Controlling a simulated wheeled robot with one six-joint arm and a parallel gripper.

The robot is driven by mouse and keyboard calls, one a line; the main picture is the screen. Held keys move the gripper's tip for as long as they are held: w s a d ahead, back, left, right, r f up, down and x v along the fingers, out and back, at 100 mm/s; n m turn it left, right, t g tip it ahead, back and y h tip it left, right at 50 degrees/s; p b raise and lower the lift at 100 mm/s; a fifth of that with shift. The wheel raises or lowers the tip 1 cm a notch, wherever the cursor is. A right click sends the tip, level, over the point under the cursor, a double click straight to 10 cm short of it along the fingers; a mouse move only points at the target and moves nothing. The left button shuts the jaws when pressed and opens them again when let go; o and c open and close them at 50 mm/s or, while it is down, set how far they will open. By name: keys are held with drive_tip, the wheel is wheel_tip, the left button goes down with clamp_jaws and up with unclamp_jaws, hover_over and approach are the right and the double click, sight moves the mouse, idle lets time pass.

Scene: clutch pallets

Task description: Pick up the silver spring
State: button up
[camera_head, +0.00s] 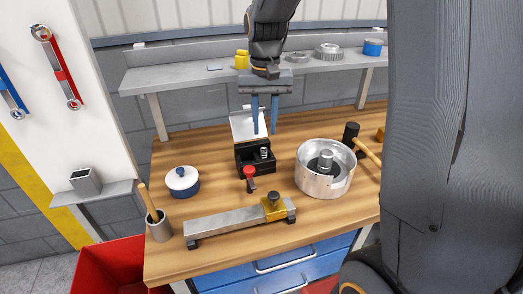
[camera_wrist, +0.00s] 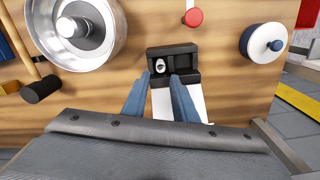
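A small silver piece (camera_head: 264,153), which looks like the spring, stands in a black box (camera_head: 258,167) on the wooden bench. It also shows in the wrist view (camera_wrist: 160,66), in one compartment of the box (camera_wrist: 188,80); its coils are too small to make out. The box's white lid (camera_head: 240,124) is open at the back. My gripper (camera_head: 265,132) is open and empty, its two blue fingers pointing down above the box. In the wrist view the fingertips (camera_wrist: 159,80) lie to either side below the silver piece, apart from it.
A red-knobbed black part (camera_head: 249,176) stands before the box, and a metal bar fixture (camera_head: 235,219) lies in front. A large silver drum (camera_head: 322,181) and a mallet (camera_head: 351,136) are right; a white-and-blue round pot (camera_head: 182,182) is left. A shelf (camera_head: 190,76) runs behind.

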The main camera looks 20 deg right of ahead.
sight(264, 149)
drive_tip(key=shift+s+a+f+p, duration=0.1)
drive_tip(key=shift+a+f+p, duration=0.1)
drive_tip(key=shift+f, duration=0.45)
drive_tip(key=shift+a+f+p, duration=0.1)
drive_tip(key=shift+f+p, duration=0.1)
drive_tip(key=shift+f, duration=0.4)
drive_tip(key=shift+d+f+p, duration=0.2)
drive_tip(key=shift+f+p, duration=0.6)
drive_tip(key=shift+f, duration=1.45)
drive_tip(key=shift+c, duration=0.2)
clamp_jaws()
